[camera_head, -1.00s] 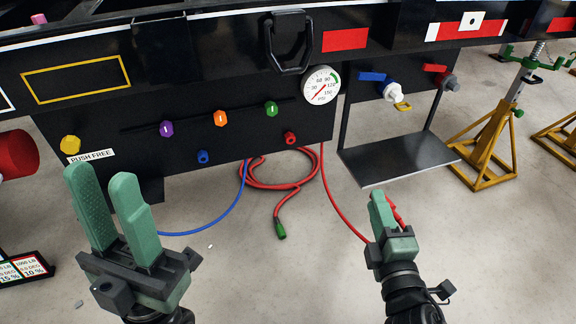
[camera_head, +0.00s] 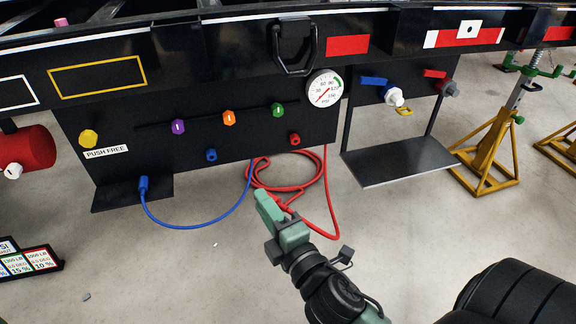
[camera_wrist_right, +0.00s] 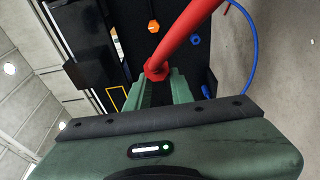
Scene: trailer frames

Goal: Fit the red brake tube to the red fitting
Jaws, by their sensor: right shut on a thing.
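The red fitting (camera_head: 294,139) sticks out of the dark panel, below and left of the round gauge. The red brake tube (camera_head: 331,215) hangs from behind the panel and curves down to my right gripper (camera_head: 268,207). My right gripper is in front of and below the panel, shut on the tube and apart from the fitting. In the right wrist view the red tube (camera_wrist_right: 190,32) runs to a red hex end (camera_wrist_right: 156,70) at the green fingers (camera_wrist_right: 160,88). My left gripper is out of view.
A red hose coil (camera_head: 262,176) lies behind my right gripper. A blue fitting (camera_head: 211,155) sits left of the red one. A blue tube (camera_head: 205,224) loops to a lower ledge (camera_head: 110,197). A grey shelf (camera_head: 400,163) juts out at right.

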